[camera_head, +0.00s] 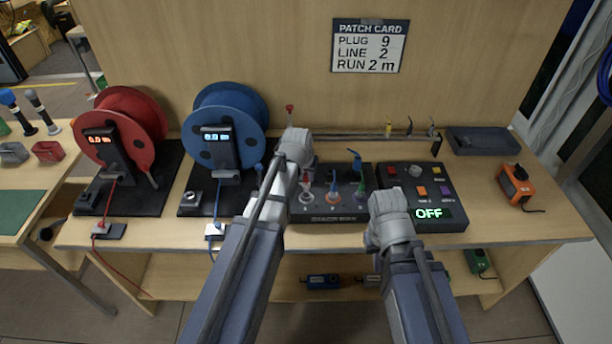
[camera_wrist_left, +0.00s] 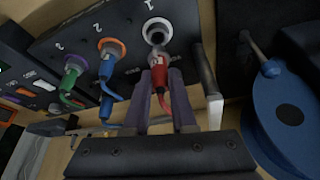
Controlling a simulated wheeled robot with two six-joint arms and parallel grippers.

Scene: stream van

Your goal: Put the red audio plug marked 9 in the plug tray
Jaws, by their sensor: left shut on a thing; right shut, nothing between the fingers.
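My left gripper (camera_head: 304,182) is shut on a red plug (camera_wrist_left: 161,78) at the patch box (camera_head: 325,213). In the left wrist view, the plug's tip is close to the white-ringed socket marked 1 (camera_wrist_left: 157,31), whose dark hole shows. I cannot tell whether the tip touches the ring. No 9 is readable on the plug. A dark, shallow tray (camera_head: 483,141) lies at the back right of the bench; I cannot read a label on it. My right gripper (camera_head: 375,245) is shut and empty in front of the box with buttons.
Blue and green plugs (camera_wrist_left: 71,78) sit in the neighbouring sockets. Red (camera_head: 120,125) and blue (camera_head: 228,112) cable reels stand left. The button box (camera_head: 425,190) reads OFF. Several small plugs stand at the back. An orange device (camera_head: 515,182) is at the right.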

